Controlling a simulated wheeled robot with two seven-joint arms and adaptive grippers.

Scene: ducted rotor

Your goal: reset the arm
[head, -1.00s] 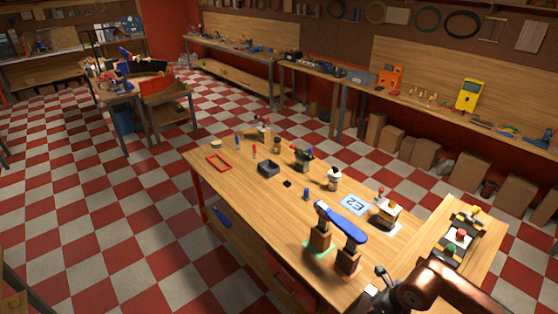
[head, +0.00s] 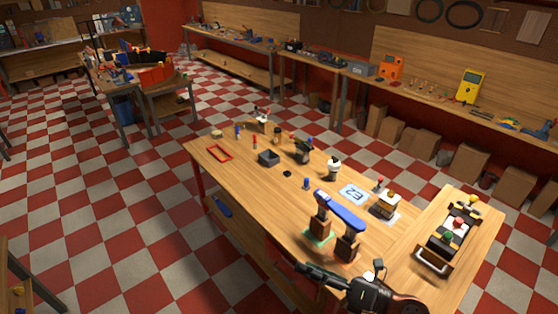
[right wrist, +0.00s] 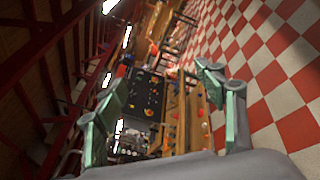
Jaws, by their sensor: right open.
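My right gripper (head: 312,272) is at the bottom of the head view, near the front edge of the wooden workbench (head: 232,167). Its arm comes in from the bottom right. In the right wrist view, the fingers of my right gripper (right wrist: 165,100) stand wide apart with nothing between them. That view looks across the room, with the checkered floor at the right. My left gripper is not in view.
The bench also holds a blue-white E2 card (head: 352,194), a dark open box (head: 268,158), a red frame (head: 219,153) and a white-topped cup (head: 334,167). Checkered floor (head: 130,225) is free at the left.

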